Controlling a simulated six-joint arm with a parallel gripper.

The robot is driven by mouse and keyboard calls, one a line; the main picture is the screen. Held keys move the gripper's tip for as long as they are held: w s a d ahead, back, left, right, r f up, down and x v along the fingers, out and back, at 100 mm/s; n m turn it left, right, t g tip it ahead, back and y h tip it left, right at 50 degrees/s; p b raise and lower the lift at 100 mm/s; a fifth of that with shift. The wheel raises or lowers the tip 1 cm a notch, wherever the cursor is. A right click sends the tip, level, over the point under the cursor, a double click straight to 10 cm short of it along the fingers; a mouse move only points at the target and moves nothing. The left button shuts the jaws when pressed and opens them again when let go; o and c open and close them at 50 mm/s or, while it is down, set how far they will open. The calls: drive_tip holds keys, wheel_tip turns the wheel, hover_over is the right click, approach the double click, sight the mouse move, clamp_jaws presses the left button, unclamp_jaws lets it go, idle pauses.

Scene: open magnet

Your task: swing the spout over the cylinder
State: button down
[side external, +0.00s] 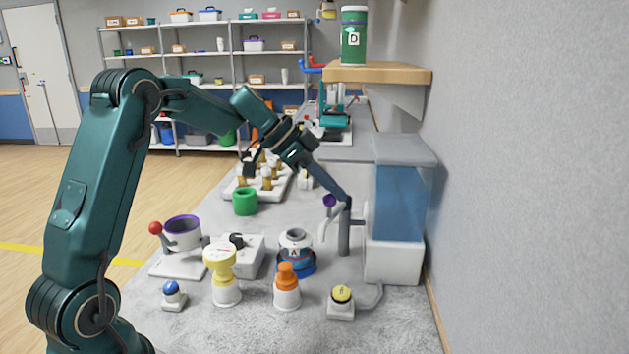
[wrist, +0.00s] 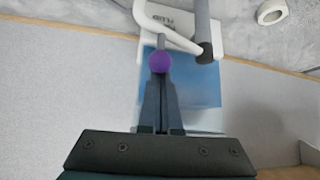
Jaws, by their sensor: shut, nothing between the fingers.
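The spout (side external: 329,226) is a white bent tube beside the tank, with a purple ball knob (side external: 329,200) at its upper end. The spout also shows in the wrist view (wrist: 172,35), with the purple ball (wrist: 159,62) right at my fingertips. A dark grey upright cylinder (side external: 344,236) stands close to the spout; it shows at the top of the wrist view (wrist: 203,30). My gripper (side external: 346,196) is shut and empty, its long fingers (wrist: 160,80) pointing down beside the knob. I cannot tell if they touch it.
The tank (side external: 400,205) with blue liquid stands against the right wall. On the bench are a purple-rimmed cup (side external: 183,232), a yellow piece (side external: 221,262), an orange piece (side external: 286,275), a yellow button (side external: 342,294) and a green ring (side external: 245,201). A wooden shelf (side external: 378,74) overhangs behind.

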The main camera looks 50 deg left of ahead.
drive_tip(key=shift+s+a+m+g+h, duration=0.2)
drive_tip(key=shift+a+m+g+h, duration=0.2)
drive_tip(key=shift+a+m, duration=0.65)
drive_tip(key=shift+s+a+m+g+h, duration=0.15)
drive_tip(key=shift+a+m+g+h, duration=0.35)
drive_tip(key=shift+a, duration=1.05)
drive_tip(key=shift+r, duration=0.1)
drive_tip(key=shift+v, duration=2.45)
